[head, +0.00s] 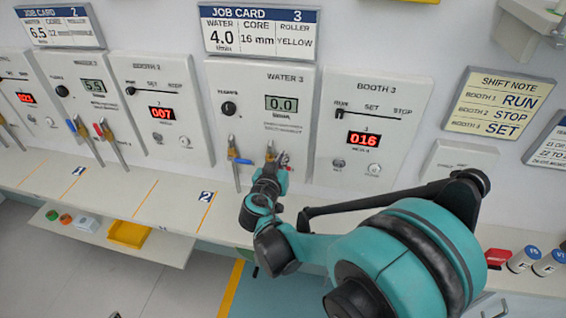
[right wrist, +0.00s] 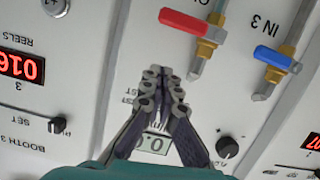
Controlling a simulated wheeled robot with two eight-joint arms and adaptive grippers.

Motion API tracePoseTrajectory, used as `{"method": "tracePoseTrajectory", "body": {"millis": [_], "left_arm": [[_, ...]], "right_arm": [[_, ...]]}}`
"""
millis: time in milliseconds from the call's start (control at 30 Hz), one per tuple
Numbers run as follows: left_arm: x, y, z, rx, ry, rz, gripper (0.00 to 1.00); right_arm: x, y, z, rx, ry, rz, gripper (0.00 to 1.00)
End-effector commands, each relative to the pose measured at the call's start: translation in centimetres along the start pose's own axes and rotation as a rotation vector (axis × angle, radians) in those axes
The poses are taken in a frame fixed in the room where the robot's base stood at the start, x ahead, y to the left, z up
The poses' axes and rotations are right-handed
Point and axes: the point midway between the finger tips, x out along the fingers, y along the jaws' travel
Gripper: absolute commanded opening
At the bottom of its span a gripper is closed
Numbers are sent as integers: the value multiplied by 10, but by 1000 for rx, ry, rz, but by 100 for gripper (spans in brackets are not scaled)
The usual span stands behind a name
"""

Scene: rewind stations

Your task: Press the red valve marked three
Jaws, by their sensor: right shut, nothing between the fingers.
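The red valve (right wrist: 188,22) on the WATER 3 panel (head: 224,85) has a red lever on a brass body, with OUT printed beside it. In the head view the red lever (head: 285,158) is partly hidden by my right gripper (head: 270,160). The blue valve (head: 240,160), labelled IN 3 in the wrist view (right wrist: 275,57), is to its left. My right gripper (right wrist: 168,76) is shut and empty in front of the panel, with its tips pointing toward the red valve's side. I cannot tell whether it touches anything. My left gripper is out of view.
The WATER 3 display (head: 282,104) reads 0.0. The BOOTH 3 panel (head: 372,85) stands to the right, its display (head: 363,139) at 016. A white shelf (head: 120,195) runs below the panels. A yellow tray (head: 128,234) lies on a lower ledge.

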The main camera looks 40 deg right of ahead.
Motion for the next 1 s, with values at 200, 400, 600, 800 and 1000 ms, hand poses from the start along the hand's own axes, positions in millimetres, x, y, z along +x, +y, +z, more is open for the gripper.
{"method": "tracePoseTrajectory", "body": {"millis": [200,400,600,800,1000], "left_arm": [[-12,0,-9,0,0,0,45],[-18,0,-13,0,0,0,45],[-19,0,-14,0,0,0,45],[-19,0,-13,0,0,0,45],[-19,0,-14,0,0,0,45]], "right_arm": [[-58,0,2,-2,0,-10,0],[-88,1,3,-1,0,-6,0],[-98,2,4,1,0,-3,0],[-98,2,4,1,0,-3,0],[-98,2,4,1,0,-3,0]]}}
